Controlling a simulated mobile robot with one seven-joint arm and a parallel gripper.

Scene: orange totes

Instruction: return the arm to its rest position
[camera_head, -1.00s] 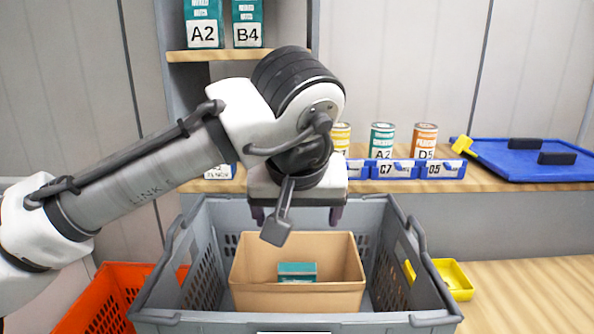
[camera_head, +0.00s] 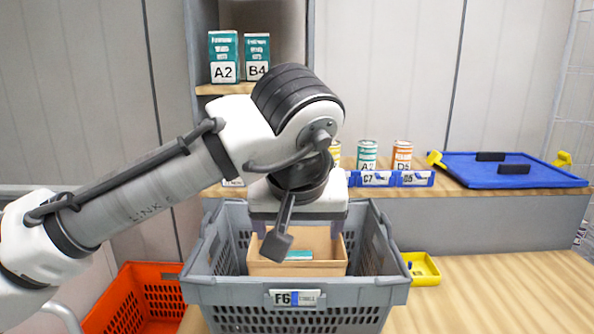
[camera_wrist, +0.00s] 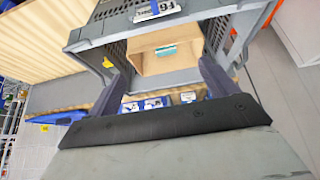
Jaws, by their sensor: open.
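My arm reaches in from the left in the head view, its wrist bent downward. My gripper (camera_head: 298,228) hangs over the grey tote (camera_head: 290,297) labelled F6, with its fingers spread and nothing between them. In the wrist view my gripper (camera_wrist: 162,84) also shows as two separate dark fingers. A tan open box (camera_head: 262,268) sits inside the tote below the gripper. A teal item (camera_head: 300,255) lies in that box, partly hidden by my wrist. The wrist view shows the tan box (camera_wrist: 150,48) and teal item (camera_wrist: 166,50) beyond the fingers.
An orange crate (camera_head: 135,300) stands at the lower left. A yellow bin (camera_head: 422,268) is right of the tote on the wooden surface. Behind are a counter with labelled cans (camera_head: 402,155), a blue tray (camera_head: 515,178) and a shelf with cartons A2 (camera_head: 223,55) and B4 (camera_head: 257,55).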

